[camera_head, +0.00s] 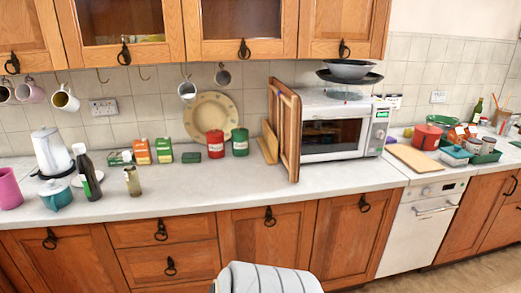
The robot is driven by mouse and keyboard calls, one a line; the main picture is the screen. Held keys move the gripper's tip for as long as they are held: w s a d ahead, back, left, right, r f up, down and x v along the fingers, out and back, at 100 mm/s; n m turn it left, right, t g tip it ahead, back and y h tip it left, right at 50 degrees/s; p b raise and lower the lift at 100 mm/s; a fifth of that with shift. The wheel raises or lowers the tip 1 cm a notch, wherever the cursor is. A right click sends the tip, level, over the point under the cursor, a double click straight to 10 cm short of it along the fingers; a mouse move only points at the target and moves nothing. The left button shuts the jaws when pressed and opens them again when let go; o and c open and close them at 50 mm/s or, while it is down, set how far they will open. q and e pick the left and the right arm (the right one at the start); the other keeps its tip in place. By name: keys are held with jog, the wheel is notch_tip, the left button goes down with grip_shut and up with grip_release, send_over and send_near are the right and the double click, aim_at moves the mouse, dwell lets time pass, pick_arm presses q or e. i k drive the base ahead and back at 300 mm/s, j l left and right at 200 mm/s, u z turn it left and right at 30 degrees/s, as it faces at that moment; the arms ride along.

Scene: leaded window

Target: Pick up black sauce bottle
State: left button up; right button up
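The black sauce bottle (87,172) stands upright on the left part of the white counter. Neither of my grippers shows in the head view.
A pink cup (9,189) stands at the far left. Cartons (142,151) and red and green tins (215,144) line the wall behind. Wooden boards (286,130) and a microwave (337,125) stand further right. The counter (190,187) is clear right of the small bottle. Mugs hang above.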

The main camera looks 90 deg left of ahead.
aim_at(85, 167)
jog(key=u, duration=4.05)
jog(key=i+u, duration=0.1)
jog(key=i, duration=0.3)
jog(key=i+l+u, duration=0.1)
jog(key=i, duration=0.35)
jog(key=l, duration=0.1)
